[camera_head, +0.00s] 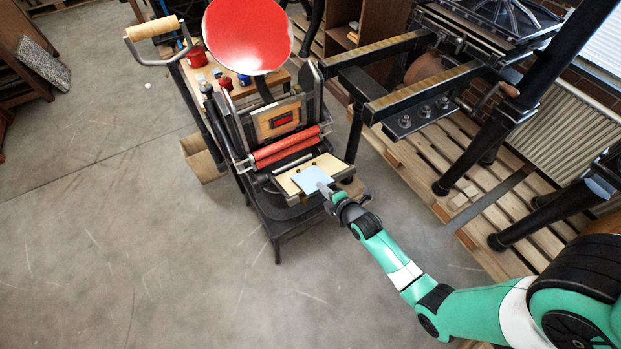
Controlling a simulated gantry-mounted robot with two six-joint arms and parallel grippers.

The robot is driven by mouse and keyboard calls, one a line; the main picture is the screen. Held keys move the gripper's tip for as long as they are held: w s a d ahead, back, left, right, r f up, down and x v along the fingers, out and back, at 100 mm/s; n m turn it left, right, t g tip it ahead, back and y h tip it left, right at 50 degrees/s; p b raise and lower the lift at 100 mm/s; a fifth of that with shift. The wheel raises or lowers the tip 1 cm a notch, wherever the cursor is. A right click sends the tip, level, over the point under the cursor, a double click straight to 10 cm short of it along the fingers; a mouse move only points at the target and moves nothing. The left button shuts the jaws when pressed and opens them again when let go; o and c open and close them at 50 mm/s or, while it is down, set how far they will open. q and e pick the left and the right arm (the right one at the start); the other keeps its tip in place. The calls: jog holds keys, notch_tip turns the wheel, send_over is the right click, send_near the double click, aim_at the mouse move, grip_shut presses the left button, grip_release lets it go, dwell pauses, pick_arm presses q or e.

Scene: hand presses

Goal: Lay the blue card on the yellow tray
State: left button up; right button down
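The pale blue card (312,179) is over the cream-yellow tray (288,186) at the front of the small hand press. It covers the middle of the tray, and whether it touches the surface or hovers just above cannot be told. My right gripper (323,188) is at the card's lower right corner, its fingertips overlapping that edge. The fingers line up as one narrow dark shape, so their opening is hidden. My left gripper is not in view.
Two red rollers (287,148) sit just behind the tray. A round red disc (247,35) rises above the press, and a wooden-handled lever (152,28) stands at left. A larger black press (435,85) on pallets is at right.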

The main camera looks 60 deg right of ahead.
jog(key=shift+r, duration=0.1)
jog(key=shift+p+v, duration=1.4)
jog(key=shift+v, duration=0.05)
jog(key=s+r+p, duration=0.1)
jog(key=r+p, duration=0.1)
jog(key=s+a+r+p, duration=0.1)
jog(key=r+p, duration=0.1)
jog(key=p, duration=0.1)
jog(key=shift+s+a+r, duration=0.1)
jog(key=shift+s+a, duration=0.1)
jog(key=shift+r, duration=0.1)
